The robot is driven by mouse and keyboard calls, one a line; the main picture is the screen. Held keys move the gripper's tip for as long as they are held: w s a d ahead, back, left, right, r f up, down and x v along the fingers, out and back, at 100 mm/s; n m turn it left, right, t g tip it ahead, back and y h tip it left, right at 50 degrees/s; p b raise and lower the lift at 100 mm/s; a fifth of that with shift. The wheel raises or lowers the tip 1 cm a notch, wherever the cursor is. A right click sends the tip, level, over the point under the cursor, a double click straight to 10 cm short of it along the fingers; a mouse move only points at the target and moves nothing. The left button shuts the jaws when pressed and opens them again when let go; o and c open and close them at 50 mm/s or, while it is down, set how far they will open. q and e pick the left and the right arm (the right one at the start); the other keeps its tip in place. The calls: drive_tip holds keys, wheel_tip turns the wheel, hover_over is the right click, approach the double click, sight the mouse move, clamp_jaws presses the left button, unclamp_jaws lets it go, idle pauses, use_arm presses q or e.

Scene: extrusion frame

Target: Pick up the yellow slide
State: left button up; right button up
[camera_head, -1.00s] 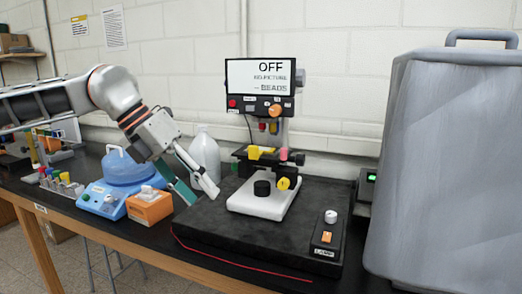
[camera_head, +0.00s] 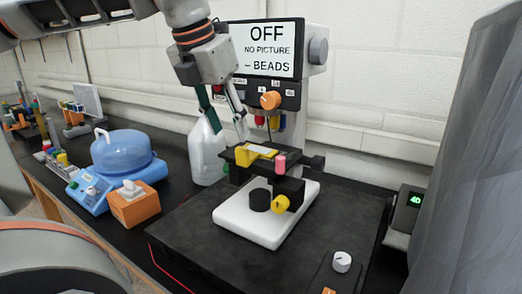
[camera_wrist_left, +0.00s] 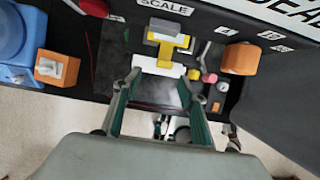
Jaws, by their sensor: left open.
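The yellow slide (camera_head: 261,150) lies on the dark stage (camera_head: 242,157) of the microscope, with a pale patch on its top. In the left wrist view, a yellow shape (camera_wrist_left: 168,47) that appears to be the slide lies just beyond the fingertips. My left gripper (camera_head: 229,133) points down beside the stage, to the left of the slide and slightly above it. Its fingers are apart with nothing between them; the left wrist view also shows the open gripper (camera_wrist_left: 162,77). My right gripper is not in view.
The microscope's screen (camera_head: 267,48) and orange knob (camera_head: 270,100) stand behind the stage. A pink knob (camera_head: 281,163) is close to the slide's right. A white jug (camera_head: 207,155) stands behind the gripper. An orange box (camera_head: 134,206) and blue device (camera_head: 88,192) are at left.

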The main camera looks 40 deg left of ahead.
sight(240, 155)
use_arm(q)
drive_tip(key=x, duration=0.4)
drive_tip(key=d+x, duration=0.1)
drive_tip(key=x, duration=0.1)
drive_tip(key=shift+f, duration=0.1)
drive_tip(key=shift+w+a+f, duration=0.15)
drive_tip(key=shift+f, duration=0.25)
drive_tip(key=c, duration=1.1)
